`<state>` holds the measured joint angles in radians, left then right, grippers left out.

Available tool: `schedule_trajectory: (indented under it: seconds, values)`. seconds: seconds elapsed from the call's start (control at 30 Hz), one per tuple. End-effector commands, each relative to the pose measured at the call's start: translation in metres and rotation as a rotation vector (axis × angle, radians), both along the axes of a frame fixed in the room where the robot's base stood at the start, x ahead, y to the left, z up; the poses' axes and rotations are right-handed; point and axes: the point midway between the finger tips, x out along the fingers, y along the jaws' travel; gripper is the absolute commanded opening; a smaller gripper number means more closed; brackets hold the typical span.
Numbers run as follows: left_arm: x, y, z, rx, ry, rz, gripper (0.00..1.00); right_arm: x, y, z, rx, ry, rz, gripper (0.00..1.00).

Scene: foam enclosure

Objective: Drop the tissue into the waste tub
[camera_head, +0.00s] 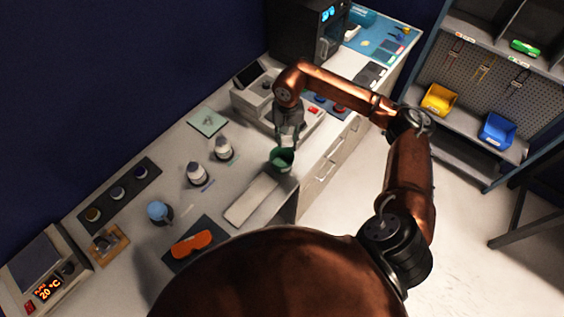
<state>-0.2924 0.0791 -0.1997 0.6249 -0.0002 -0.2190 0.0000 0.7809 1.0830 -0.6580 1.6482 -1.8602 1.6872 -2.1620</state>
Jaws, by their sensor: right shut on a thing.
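My right gripper (287,138) points down over the bench, directly above a small green tub (281,160), which I take to be the waste tub. Its fingertips reach the height of the tub's rim in this view. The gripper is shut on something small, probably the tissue. I cannot tell whether the fingertips touch the rim. My left gripper is not in view.
A pale flat strip (251,201) lies left of the tub. White-bodied bottles (197,174), a blue-topped vessel (158,211) and orange goggles (192,244) stand or lie further left. A white device (256,96) is behind the gripper. Shelves with yellow (439,99) and blue bins (497,130) are at right.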

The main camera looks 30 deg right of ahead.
Motion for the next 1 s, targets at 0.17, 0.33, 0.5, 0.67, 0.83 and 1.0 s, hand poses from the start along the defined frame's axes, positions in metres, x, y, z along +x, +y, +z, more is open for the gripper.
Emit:
schedule_trajectory:
  seconds: [0.17, 0.33, 0.5, 0.67, 0.83, 1.0]
  values:
    - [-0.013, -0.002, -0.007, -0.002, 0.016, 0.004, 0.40, -0.001, 0.000, -0.023, 0.000, 0.002, 0.000, 0.08]
    - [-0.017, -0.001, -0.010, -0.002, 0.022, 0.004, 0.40, 0.000, 0.000, -0.032, 0.001, 0.001, 0.001, 0.08]
    - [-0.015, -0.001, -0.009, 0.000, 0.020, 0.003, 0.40, 0.000, 0.000, -0.033, 0.000, 0.000, 0.001, 0.08]
    - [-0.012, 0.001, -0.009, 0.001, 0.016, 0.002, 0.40, 0.000, 0.000, -0.032, 0.000, 0.000, 0.001, 0.36]
    - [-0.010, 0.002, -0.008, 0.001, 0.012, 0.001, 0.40, 0.000, 0.000, -0.032, 0.000, 0.000, 0.001, 0.48]
    - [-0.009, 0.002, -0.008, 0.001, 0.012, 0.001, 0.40, 0.000, 0.000, -0.032, 0.000, 0.000, 0.001, 0.51]
